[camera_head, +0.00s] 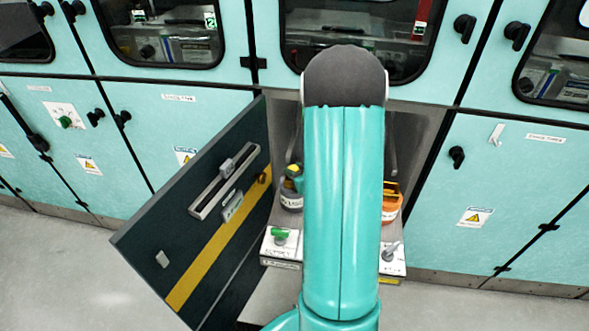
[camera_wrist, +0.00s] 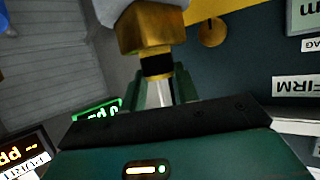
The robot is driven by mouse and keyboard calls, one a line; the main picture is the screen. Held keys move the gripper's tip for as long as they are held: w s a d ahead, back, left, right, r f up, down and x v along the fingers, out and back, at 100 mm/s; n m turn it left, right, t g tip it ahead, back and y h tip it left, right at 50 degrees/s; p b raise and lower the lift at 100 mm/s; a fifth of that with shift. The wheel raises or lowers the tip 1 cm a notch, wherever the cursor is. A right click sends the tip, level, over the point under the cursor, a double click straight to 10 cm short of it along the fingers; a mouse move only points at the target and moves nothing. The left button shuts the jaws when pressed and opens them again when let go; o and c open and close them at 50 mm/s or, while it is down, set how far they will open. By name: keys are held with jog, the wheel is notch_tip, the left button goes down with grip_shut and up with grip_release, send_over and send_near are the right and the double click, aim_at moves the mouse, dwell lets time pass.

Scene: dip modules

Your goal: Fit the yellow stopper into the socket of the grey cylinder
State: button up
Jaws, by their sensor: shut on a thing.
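The yellow stopper (camera_wrist: 150,34), a brassy block with a dark neck, stands just beyond my fingertips in the wrist view. My gripper (camera_wrist: 162,88) is shut on its neck. A pale grey rounded body (camera_wrist: 142,10), probably the grey cylinder, shows right behind the stopper at the top edge. In the head view the stopper (camera_head: 293,169) is a small yellow patch beside my green gripper (camera_head: 299,182), just above the grey cylinder (camera_head: 291,202). I cannot tell how deep the stopper sits in the socket, which is hidden.
An orange cylinder (camera_head: 391,208) stands to the right of my arm. The open dark cabinet door (camera_head: 205,225) with a yellow stripe is close on the left. A green knob (camera_head: 281,236) and a grey lever (camera_head: 391,252) are on the front panels. My arm hides the cabinet's middle.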

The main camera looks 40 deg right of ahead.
jog(key=o, duration=0.8)
jog(key=shift+o, duration=0.9)
jog(key=shift+s+r, duration=0.1)
jog(key=shift+s, duration=0.15)
jog(key=shift+w, duration=0.15)
jog(key=v, duration=1.2)
jog(key=w+a+r+g+h, duration=0.2)
jog(key=w+a+r, duration=0.1)
jog(key=r, duration=0.3)
jog(key=w+a+r+g+h, duration=0.1)
jog(key=w+a+r+g, duration=0.1)
jog(key=w+a+r, duration=0.3)
jog(key=s+a+r+g+y, duration=0.1)
jog(key=s+a+r, duration=0.1)
jog(key=s+a, duration=0.2)
jog(key=s+a+r+n+g+y, duration=0.1)
jog(key=s+a, duration=0.4)
jog(key=a, duration=0.6)
jog(key=s+a+r+g+y, duration=0.1)
jog(key=s+a+r+y, duration=0.1)
jog(key=s+a+r, duration=0.2)
jog(key=a+r, duration=0.1)
jog(key=a, duration=0.2)
jog(key=shift+s+g+y, duration=0.2)
jog(key=shift+g+y, duration=0.1)
jog(key=shift+g, duration=0.1)
jog(key=shift+a, duration=0.15)
